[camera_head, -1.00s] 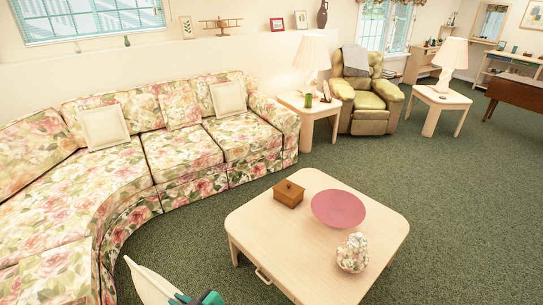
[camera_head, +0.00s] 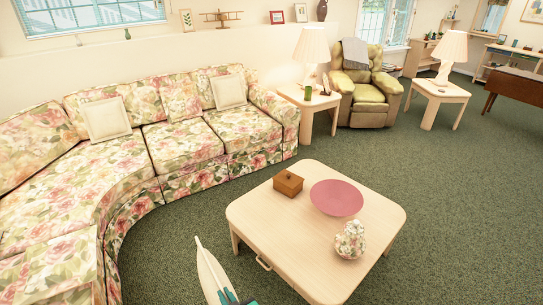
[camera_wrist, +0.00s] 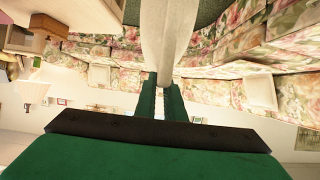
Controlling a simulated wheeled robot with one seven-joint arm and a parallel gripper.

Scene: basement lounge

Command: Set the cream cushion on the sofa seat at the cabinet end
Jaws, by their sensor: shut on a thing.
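My gripper (camera_wrist: 164,88) is shut on a cream cushion (camera_wrist: 164,35), which stands edge-on between the fingers in the wrist view. In the head view the held cushion (camera_head: 212,277) shows as a narrow tilted shape at the bottom, with a bit of my gripper (camera_head: 238,300) below it. It is in the air, left of the coffee table and apart from the sofa. The floral sofa (camera_head: 80,190) curves along the left and back. Two other cream cushions, one left (camera_head: 107,119) and one right (camera_head: 229,92), lean on its backrest, with a floral cushion (camera_head: 183,105) between them.
The coffee table (camera_head: 265,222) holds a wooden box (camera_head: 288,184), a pink bowl (camera_head: 336,198) and a floral jar (camera_head: 350,242). A side table (camera_head: 309,100) with a lamp stands at the sofa's right end, beside a green armchair (camera_head: 366,95). Carpet is clear between sofa and coffee table.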

